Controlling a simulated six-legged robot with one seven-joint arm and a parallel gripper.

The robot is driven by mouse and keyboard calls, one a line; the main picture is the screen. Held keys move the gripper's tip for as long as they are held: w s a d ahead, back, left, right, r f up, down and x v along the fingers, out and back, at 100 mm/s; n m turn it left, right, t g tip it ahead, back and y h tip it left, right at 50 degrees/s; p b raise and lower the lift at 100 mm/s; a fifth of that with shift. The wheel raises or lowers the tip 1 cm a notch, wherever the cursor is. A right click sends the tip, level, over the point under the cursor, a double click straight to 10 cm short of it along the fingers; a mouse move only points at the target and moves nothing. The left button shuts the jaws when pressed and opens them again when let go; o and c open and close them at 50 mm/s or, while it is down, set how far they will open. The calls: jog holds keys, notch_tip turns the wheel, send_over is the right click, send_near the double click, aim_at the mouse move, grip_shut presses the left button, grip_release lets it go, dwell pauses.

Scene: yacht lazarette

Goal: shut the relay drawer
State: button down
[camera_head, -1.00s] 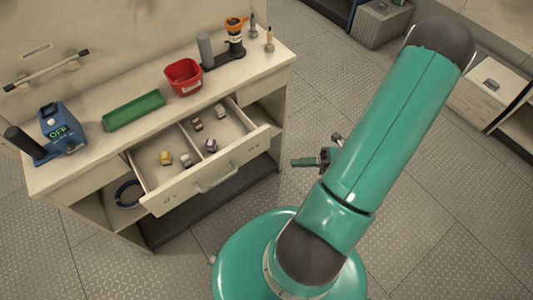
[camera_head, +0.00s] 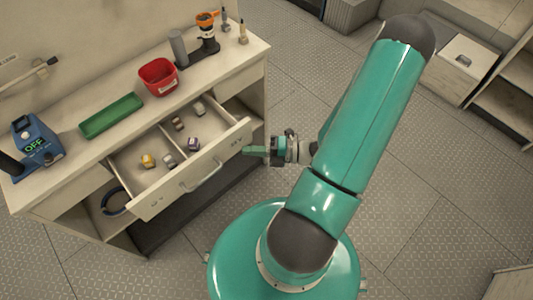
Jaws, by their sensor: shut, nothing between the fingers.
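The relay drawer (camera_head: 205,171) stands pulled out from the front of the cream workbench. Its front panel has a curved bar handle (camera_head: 202,177) at the middle. Several small relays lie inside, among them a yellow one (camera_head: 148,160) and a purple-white one (camera_head: 194,143), on either side of a divider. My gripper (camera_head: 250,151) points left, close to the right end of the drawer front. Its fingers look shut and empty. I cannot tell whether it touches the drawer.
On the bench top are a red bin (camera_head: 158,78), a green tray (camera_head: 110,116), a blue device reading OFF (camera_head: 36,142) and an orange-topped tool (camera_head: 206,30). A dark ring (camera_head: 116,202) lies in the open bay below.

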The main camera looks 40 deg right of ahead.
aim_at(213, 118)
jog(key=shift+w, duration=1)
jog(key=shift+w, duration=0.1)
jog(key=w, duration=1.7)
jog(key=shift+w, duration=0.2)
jog(key=shift+w+r, duration=0.1)
jog(key=shift+w, duration=0.5)
jog(key=shift+a, duration=0.1)
